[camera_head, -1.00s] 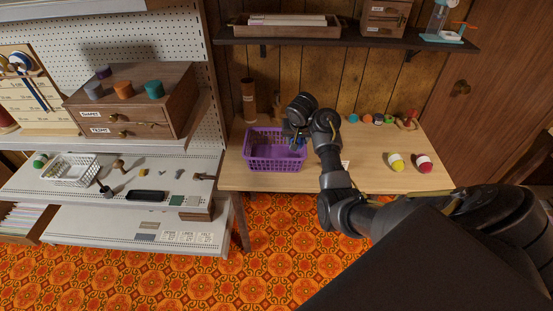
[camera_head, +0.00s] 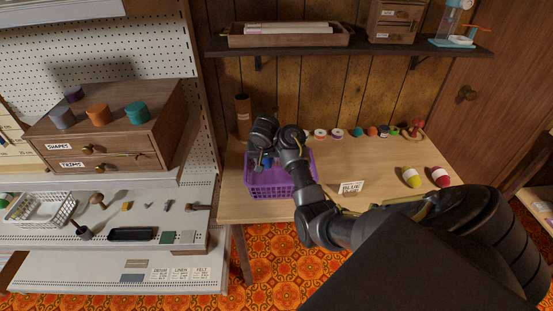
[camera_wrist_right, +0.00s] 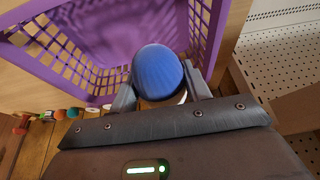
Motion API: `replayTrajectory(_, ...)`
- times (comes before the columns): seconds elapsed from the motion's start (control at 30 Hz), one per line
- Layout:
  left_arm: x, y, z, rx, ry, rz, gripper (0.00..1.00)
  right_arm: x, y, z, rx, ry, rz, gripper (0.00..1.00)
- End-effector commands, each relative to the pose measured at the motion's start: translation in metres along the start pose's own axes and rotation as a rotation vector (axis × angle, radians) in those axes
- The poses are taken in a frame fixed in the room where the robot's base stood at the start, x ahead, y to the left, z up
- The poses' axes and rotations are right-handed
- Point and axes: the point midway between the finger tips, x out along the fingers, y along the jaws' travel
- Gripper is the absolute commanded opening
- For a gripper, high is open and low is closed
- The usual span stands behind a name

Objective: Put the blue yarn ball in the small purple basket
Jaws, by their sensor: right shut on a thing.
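The small purple basket (camera_head: 283,186) stands on the wooden table and also shows in the right wrist view (camera_wrist_right: 62,62). My right gripper (camera_head: 265,164) is at the basket's opening, towards its left side, pointing down. In the right wrist view its fingers (camera_wrist_right: 158,88) are shut on the blue yarn ball (camera_wrist_right: 158,70), one on each side. The ball appears at the basket's opening or inside it; its height above the basket floor cannot be told. In the head view the ball is mostly hidden by the gripper. My left gripper is not in view.
A card reading BLUE (camera_head: 350,187) stands right of the basket. A yellow yarn ball (camera_head: 411,177) and a red one (camera_head: 440,176) lie farther right. Several thread spools line the table's back. A brown cylinder (camera_head: 243,115) stands behind the basket.

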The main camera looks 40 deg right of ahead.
Motion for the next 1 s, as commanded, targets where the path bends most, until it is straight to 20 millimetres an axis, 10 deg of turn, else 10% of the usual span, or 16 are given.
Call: replayTrajectory(1.0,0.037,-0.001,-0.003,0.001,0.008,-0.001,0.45,0.093,0.001,0.038,-0.002,0.000,0.003,0.26)
